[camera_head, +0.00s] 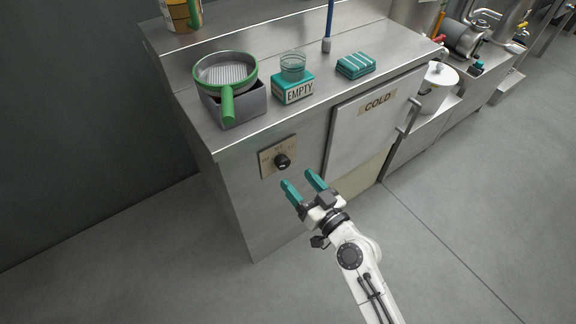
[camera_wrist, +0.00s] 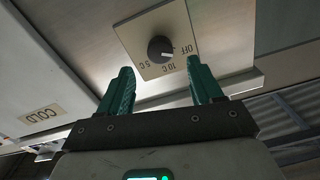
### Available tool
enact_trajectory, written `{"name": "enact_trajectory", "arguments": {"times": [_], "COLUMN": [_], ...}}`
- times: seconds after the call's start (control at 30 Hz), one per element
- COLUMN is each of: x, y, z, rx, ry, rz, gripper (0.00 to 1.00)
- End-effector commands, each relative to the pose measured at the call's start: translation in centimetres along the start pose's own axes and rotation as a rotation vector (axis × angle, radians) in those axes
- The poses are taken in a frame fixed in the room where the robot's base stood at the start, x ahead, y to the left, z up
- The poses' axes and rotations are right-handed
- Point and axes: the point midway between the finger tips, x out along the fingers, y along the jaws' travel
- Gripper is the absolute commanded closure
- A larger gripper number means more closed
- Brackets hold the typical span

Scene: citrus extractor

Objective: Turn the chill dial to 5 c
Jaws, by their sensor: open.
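The chill dial is a round black knob (camera_head: 282,160) on a beige plate (camera_head: 267,163) set in the steel front of the cabinet. My gripper (camera_head: 299,179) is open with teal fingers, just in front of and a little right of the knob. In the wrist view the gripper (camera_wrist: 159,72) has nothing between its fingers, and the knob lies beyond the fingertips.
The COLD door (camera_head: 373,122) with its handle (camera_head: 409,117) is right of the dial. On the counter stand a green-rimmed strainer (camera_head: 226,75) over a grey bin, a teal EMPTY box (camera_head: 293,90) and a teal striped stack (camera_head: 356,65). Floor in front is clear.

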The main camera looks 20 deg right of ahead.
Motion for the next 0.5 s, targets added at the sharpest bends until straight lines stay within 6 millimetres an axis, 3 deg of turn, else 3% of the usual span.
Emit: {"name": "enact_trajectory", "arguments": {"times": [0.2, 0.5], "x": [3.7, 5.7], "y": [0.0, -0.1], "z": [-0.2, 0.0], "rx": [-0.001, -0.001], "ry": [0.001, -0.001], "rz": [-0.001, -0.001], "gripper": [0.35, 0.35]}}
